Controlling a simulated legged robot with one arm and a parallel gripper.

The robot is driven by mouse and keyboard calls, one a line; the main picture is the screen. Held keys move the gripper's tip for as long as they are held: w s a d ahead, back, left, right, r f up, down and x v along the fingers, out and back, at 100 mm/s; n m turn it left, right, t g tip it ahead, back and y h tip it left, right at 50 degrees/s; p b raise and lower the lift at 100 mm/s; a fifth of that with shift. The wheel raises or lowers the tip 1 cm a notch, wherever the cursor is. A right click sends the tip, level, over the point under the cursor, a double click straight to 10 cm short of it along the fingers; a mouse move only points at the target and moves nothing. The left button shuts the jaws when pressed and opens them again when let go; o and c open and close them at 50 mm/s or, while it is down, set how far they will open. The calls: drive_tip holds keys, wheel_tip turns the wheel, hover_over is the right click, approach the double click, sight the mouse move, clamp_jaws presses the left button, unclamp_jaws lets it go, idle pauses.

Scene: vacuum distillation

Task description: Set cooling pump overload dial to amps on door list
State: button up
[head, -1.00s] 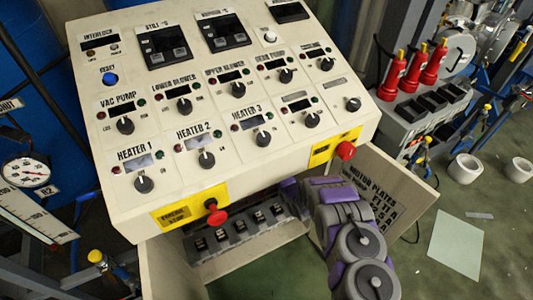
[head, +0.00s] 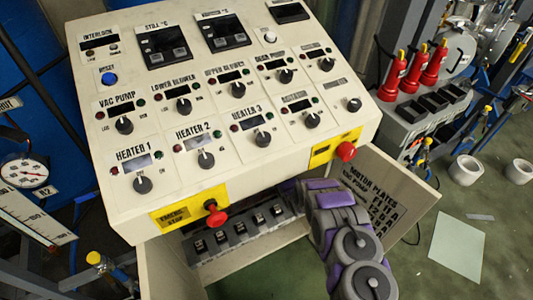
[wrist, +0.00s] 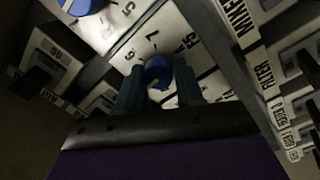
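In the wrist view a blue dial (wrist: 158,72) sits on a white scale plate (wrist: 150,45) with printed numbers, partly upside down. My gripper (wrist: 160,88) has its two blue-grey fingers on either side of this dial, with a narrow gap visible. Whether the dial is the cooling pump's cannot be read. In the head view my arm reaches into the open cabinet under the console, and my gripper is hidden there. The door list (head: 372,200), headed "MOTOR PLATES", is on the open right door, partly covered by my arm; its values are too small to read.
A row of dark overload units (head: 240,230) lines the cabinet floor. The console overhangs it, with a red emergency stop (head: 215,214) at its front edge. Neighbouring labelled units (wrist: 265,75) stand close on the right in the wrist view. The open door (head: 400,185) stands right of my arm.

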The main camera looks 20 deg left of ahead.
drive_tip(key=c, duration=0.6)
drive_tip(key=shift+o, duration=0.2)
drive_tip(key=shift+s+p, duration=0.1)
drive_tip(key=shift+p, duration=0.2)
drive_tip(key=shift+f+m, duration=0.15)
drive_tip(key=shift+m, duration=0.15)
drive_tip(key=o, duration=1)
drive_tip(key=shift+o, duration=0.2)
drive_tip(key=p+v, duration=0.2)
drive_tip(key=v, duration=1.5)
drive_tip(key=shift+p, duration=0.35)
drive_tip(key=shift+s+d, duration=0.1)
